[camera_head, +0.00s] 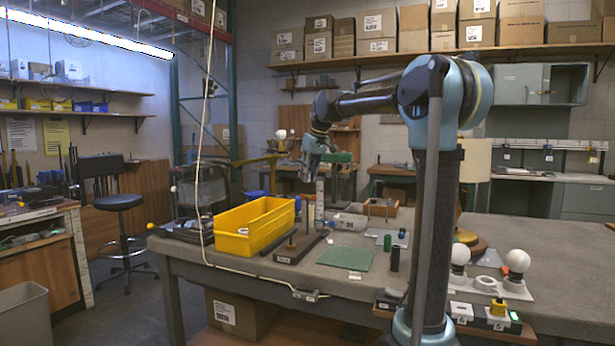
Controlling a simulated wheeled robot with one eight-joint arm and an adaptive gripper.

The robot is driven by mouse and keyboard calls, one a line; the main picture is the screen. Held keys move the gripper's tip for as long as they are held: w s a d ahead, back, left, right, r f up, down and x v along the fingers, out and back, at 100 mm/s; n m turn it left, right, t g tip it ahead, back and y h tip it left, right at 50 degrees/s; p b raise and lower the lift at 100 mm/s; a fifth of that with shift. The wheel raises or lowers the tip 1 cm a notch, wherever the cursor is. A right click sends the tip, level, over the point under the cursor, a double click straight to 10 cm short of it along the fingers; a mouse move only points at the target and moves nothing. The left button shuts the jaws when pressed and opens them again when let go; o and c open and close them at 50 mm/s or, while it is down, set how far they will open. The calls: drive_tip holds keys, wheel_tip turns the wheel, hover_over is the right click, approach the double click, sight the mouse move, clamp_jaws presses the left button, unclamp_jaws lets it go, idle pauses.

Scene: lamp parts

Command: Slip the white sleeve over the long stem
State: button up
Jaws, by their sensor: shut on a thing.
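My gripper (309,175) is above the back of the workbench, pointing down. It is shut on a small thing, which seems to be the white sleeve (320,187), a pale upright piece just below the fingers. The fingers and the grip are too small to see clearly. A dark wooden base (299,248) stands on the bench below, with a thin long stem (307,217) upright at its far end and a short brass-footed post (291,241) nearer. The sleeve looks close to the stem's top; I cannot tell whether they touch or overlap.
A yellow bin (254,226) stands left of the base. A green mat (344,258) lies to the right, with dark and green cylinders (395,259) beyond it. White bulbs (517,262) stand at the right front. A lamp with a beige shade (474,175) stands behind my arm.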

sight(309, 181)
drive_tip(key=shift+f, duration=0.1)
drive_tip(key=shift+f, duration=2.35)
drive_tip(key=shift+s+d, duration=0.1)
drive_tip(key=shift+s, duration=0.1)
drive_tip(key=shift+f, duration=0.1)
drive_tip(key=shift+f, duration=1.95)
drive_tip(key=shift+f, duration=0.15)
drive_tip(key=shift+f, duration=1.85)
drive_tip(key=shift+f, duration=0.1)
